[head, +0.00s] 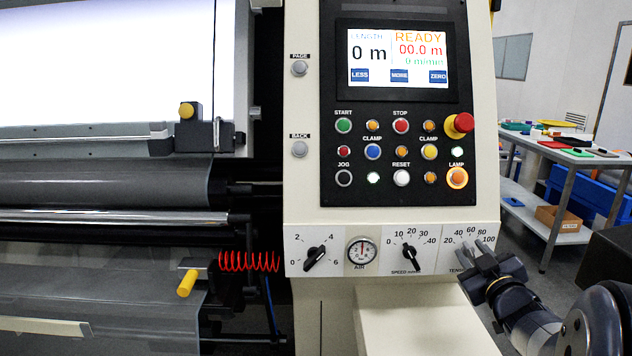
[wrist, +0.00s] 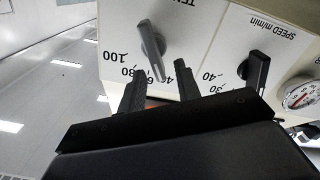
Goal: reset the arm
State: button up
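My gripper (head: 477,254) is at the lower right of the machine's control panel in the head view, in front of the tension dial. In the wrist view my gripper (wrist: 160,70) has its two dark fingers apart, with a gap between them. The grey tension knob (wrist: 151,47) is just beyond the fingertips, its lower end lined up with the gap. I cannot tell whether a finger touches it. In the head view my gripper covers most of that dial.
The black speed knob (wrist: 257,70) is close beside my right finger in the wrist view. The panel carries a screen (head: 398,57), several buttons and a red emergency stop (head: 463,123). A pale ledge (head: 425,318) juts out below. A workbench (head: 570,150) stands behind at right.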

jog(key=shift+m+p, duration=0.3)
jog(key=shift+p, duration=0.1)
